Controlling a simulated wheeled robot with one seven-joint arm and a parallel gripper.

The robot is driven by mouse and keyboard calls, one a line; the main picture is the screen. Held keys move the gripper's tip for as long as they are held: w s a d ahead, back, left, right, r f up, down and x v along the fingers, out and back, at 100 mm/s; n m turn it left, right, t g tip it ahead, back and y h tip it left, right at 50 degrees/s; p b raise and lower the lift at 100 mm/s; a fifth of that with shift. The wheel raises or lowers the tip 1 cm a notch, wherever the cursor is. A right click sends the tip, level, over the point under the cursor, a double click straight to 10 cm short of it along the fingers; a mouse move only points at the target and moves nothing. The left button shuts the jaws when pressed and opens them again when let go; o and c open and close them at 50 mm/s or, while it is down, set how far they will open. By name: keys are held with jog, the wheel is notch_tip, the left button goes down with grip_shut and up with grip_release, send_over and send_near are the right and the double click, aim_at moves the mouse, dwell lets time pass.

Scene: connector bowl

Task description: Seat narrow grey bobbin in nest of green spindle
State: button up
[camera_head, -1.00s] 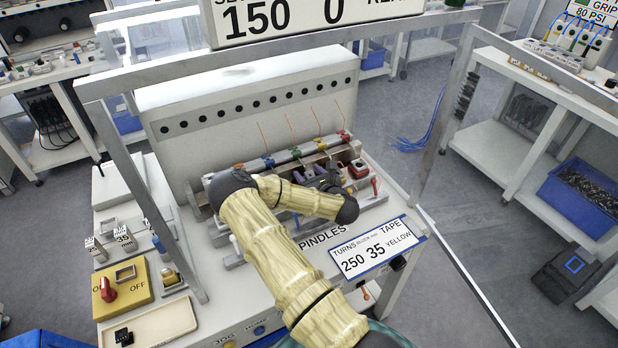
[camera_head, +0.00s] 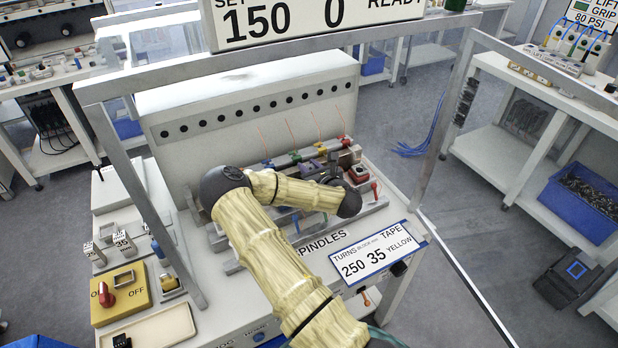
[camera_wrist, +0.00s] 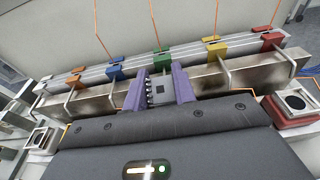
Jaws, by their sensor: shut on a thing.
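In the wrist view, my gripper (camera_wrist: 160,88) has two purple fingers closed on the sides of a small grey bobbin (camera_wrist: 158,91). Dark ribbed detail shows at the bobbin's left side. The green spindle block (camera_wrist: 163,61) is just beyond the fingertips, nearly in line with them, with an orange wire rising from it. The bobbin appears short of the green block; I cannot tell whether it touches the nest. In the head view, the green block (camera_head: 296,157) shows behind my arm, which hides most of the gripper and the bobbin.
Blue (camera_wrist: 115,72), yellow (camera_wrist: 217,50) and red (camera_wrist: 273,41) blocks flank the green one along the grey rail, each with an upright wire. A red-based holder (camera_wrist: 293,105) stands at the right. A metal frame post (camera_head: 455,110) rises right of the bench.

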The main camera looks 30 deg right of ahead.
aim_at(309, 166)
notch_tip(309, 166, up, 5)
jog(key=shift+r, duration=0.15)
dwell(0.5)
